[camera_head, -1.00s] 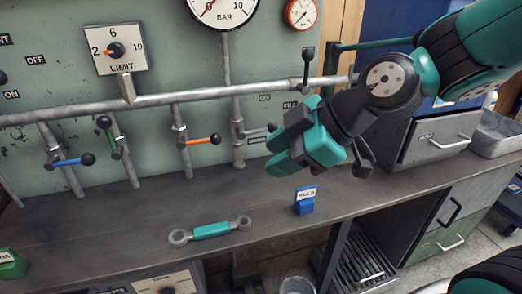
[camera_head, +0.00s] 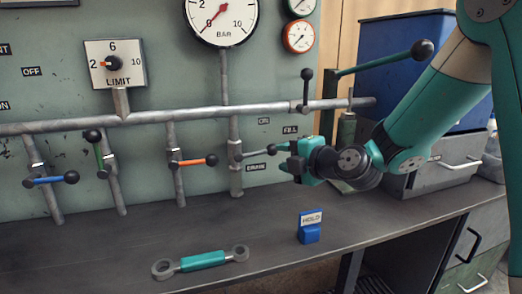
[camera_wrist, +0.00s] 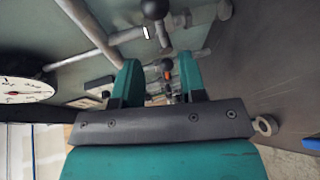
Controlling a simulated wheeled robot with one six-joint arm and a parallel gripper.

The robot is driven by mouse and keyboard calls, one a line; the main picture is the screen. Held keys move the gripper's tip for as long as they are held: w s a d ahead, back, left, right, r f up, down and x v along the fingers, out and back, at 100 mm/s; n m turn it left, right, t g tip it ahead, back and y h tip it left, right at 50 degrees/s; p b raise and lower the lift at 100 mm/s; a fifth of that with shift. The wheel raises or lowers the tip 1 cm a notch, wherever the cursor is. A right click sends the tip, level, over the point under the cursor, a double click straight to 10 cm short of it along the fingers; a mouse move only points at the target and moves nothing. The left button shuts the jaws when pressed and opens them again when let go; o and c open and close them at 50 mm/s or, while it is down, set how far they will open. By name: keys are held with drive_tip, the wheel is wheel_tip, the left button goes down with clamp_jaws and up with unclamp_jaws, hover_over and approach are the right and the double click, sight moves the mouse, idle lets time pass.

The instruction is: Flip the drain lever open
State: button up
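The drain lever (camera_head: 254,153) is a short grey handle with a dark knob, on the vertical pipe above the DRAIN label (camera_head: 256,167). It sticks out to the right, tilted slightly up. My gripper (camera_head: 284,156) is just right of its knob, pointing left along the panel. In the wrist view my gripper (camera_wrist: 160,64) is open, its two teal fingers apart. A small dark knob (camera_wrist: 167,64) shows between them, with orange behind it. I cannot tell whether the fingers touch the drain lever.
A black-knobbed upright lever (camera_head: 307,88) stands on the horizontal pipe (camera_head: 180,115) above my gripper. Orange (camera_head: 193,162), green (camera_head: 98,152) and blue (camera_head: 45,181) levers are to the left.

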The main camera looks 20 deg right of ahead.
sight(262, 152)
drive_tip(key=x, duration=1)
drive_tip(key=shift+p, duration=0.4)
clamp_jaws()
